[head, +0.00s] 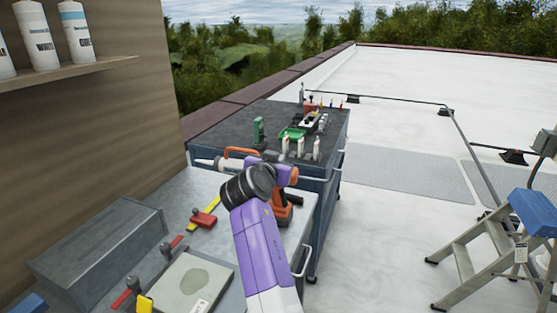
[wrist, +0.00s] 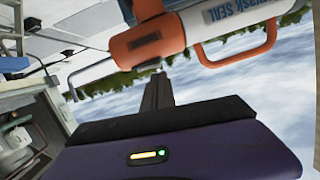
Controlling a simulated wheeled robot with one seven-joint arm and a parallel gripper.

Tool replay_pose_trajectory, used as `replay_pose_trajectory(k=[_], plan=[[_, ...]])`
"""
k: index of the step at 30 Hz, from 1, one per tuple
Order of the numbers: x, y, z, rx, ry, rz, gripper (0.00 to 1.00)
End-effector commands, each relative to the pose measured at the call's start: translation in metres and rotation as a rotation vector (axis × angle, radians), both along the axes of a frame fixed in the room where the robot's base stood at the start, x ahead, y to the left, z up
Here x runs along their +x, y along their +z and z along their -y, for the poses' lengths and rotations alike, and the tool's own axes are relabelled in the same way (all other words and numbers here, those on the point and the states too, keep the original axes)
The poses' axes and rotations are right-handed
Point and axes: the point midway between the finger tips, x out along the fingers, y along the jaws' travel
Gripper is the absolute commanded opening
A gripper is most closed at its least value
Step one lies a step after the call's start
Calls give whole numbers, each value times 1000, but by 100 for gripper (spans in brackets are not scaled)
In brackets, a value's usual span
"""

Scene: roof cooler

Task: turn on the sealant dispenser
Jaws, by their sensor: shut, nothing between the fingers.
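The sealant dispenser is an orange and white tool with a loop handle. In the wrist view its white barrel and orange end (wrist: 150,45) cross the top, with a label that seems to end in "SEAL". In the head view its orange loop handle (head: 240,152) and orange rear parts (head: 284,205) show around my purple arm, which hides its middle. My gripper (wrist: 158,78) is shut and empty in the wrist view, its dark fingers pointing at the dispenser's orange end. I cannot tell whether they touch it. No switch is clearly visible.
The grey workbench (head: 225,185) holds a metal box (head: 95,245), a yellow strip with a red clamp (head: 204,219) and a pale board (head: 182,285). A dark tool cart (head: 335,140) stands behind. A stepladder (head: 495,240) is at right. The white roof floor between is clear.

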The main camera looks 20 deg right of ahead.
Motion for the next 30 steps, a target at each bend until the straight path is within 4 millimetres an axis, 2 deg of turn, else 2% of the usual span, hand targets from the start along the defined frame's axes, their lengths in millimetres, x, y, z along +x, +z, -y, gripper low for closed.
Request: replay_pose_trajectory(k=[11, 16, 23, 26, 30], plan=[[0, -3, 0, -2, 0, -1, 0], [1, -13, -1, -55, 0, -33, 0], [1, -9, -1, -52, 0, -35, 0], [1, -3, 1, -52, -1, -35, 0], [3, 19, 9, -53, -2, -31, 0]])
